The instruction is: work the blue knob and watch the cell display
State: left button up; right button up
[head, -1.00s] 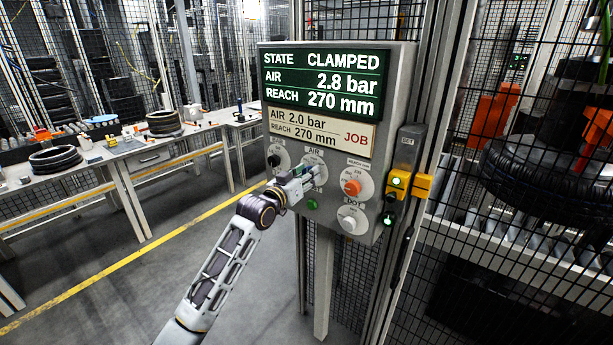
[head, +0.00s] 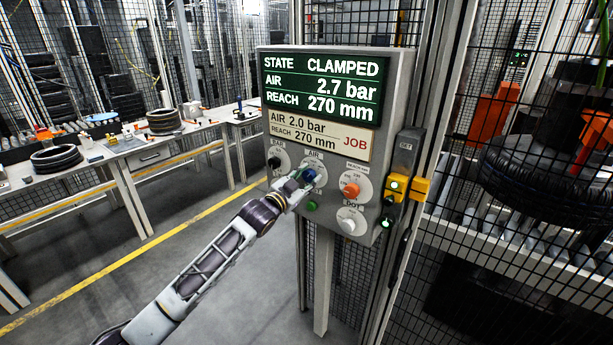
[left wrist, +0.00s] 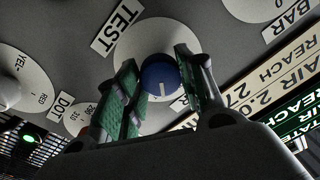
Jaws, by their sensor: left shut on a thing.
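The blue knob (head: 309,174) sits on the white AIR dial of the grey control box. My left gripper (head: 298,182) is shut on it, with the arm reaching up from the lower left. In the left wrist view the blue knob (left wrist: 160,76) shows a white pointer mark and lies between the two green-padded fingers (left wrist: 158,84). The cell display (head: 322,86) reads STATE CLAMPED, AIR 2.7 bar, REACH 270 mm. The job plate (head: 318,134) below reads AIR 2.0 bar, REACH 270 mm. My right gripper is out of view.
Close by are a black knob (head: 274,162), an orange knob (head: 351,190), a white knob (head: 349,226) and a green button (head: 312,206). A yellow switch unit (head: 396,186) is at the box's right. Mesh fencing stands behind; benches with tyres stand left.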

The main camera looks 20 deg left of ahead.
pick_arm(q)
jog(key=shift+m, duration=0.9)
jog(key=o, duration=1)
jog(key=shift+s, duration=0.1)
jog(key=shift+v, duration=5.95)
jog(key=shift+f, duration=0.1)
